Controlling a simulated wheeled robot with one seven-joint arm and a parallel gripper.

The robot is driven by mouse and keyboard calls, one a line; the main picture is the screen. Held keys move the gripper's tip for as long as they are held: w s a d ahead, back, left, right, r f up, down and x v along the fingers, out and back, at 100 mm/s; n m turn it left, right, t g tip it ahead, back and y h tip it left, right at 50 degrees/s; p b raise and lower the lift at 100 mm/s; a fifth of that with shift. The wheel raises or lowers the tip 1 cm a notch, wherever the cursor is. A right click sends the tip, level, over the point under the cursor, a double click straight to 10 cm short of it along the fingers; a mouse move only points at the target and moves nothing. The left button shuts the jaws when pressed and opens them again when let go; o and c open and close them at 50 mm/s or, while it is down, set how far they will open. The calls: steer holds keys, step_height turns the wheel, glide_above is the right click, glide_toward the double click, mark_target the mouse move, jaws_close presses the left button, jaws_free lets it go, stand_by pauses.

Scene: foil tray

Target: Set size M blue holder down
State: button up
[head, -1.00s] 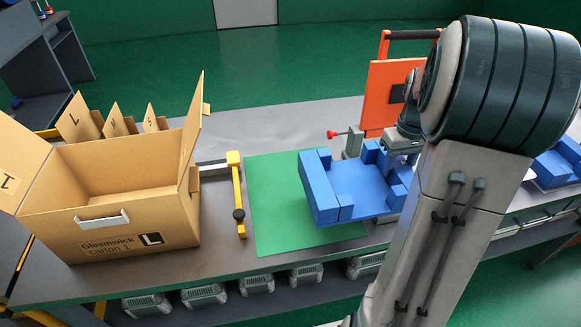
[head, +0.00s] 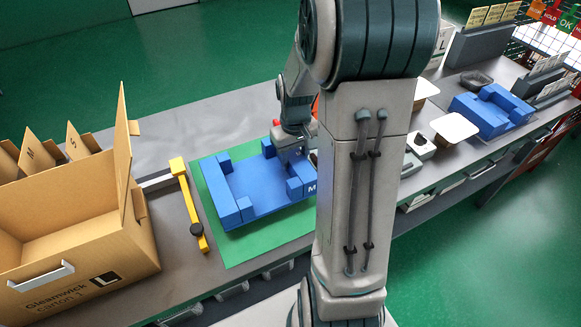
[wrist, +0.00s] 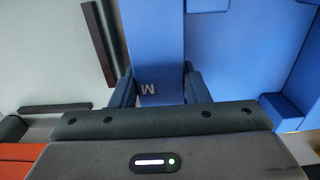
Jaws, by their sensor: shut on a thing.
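The blue holder (head: 258,190) is a flat tray with raised blocks at its edges and a white M on one side. It is over the green mat (head: 238,252), roughly level; I cannot tell whether it touches the mat. My gripper (head: 300,165) is at its right rear side, partly hidden by my arm. In the wrist view my gripper (wrist: 158,88) is shut on the holder's wall marked M (wrist: 150,50), with one finger on each side. My arm hides part of the holder's right end in the head view.
An open cardboard carton (head: 75,265) marked L stands left of the mat. A yellow bar (head: 190,205) lies between them. Another blue holder (head: 490,112) sits on the bench (head: 240,115) at right, near white pads. The bench behind the mat is clear.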

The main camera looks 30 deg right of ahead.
steer(key=shift+a+f, duration=0.4)
steer(key=shift+a, duration=0.05)
steer(key=shift+f, duration=1.85)
steer(key=shift+f, duration=0.1)
steer(key=o, duration=1.3)
steer(key=shift+o, duration=0.2)
step_height(320, 180, up, 12)
steer(key=shift+r, duration=0.1)
steer(key=s+a+r+t, duration=0.3)
steer(key=s+a+r, duration=0.2)
steer(key=s+a, duration=0.5)
steer(key=s, duration=0.4)
steer(key=shift+s+a+r, duration=0.2)
steer(key=shift+a, duration=0.15)
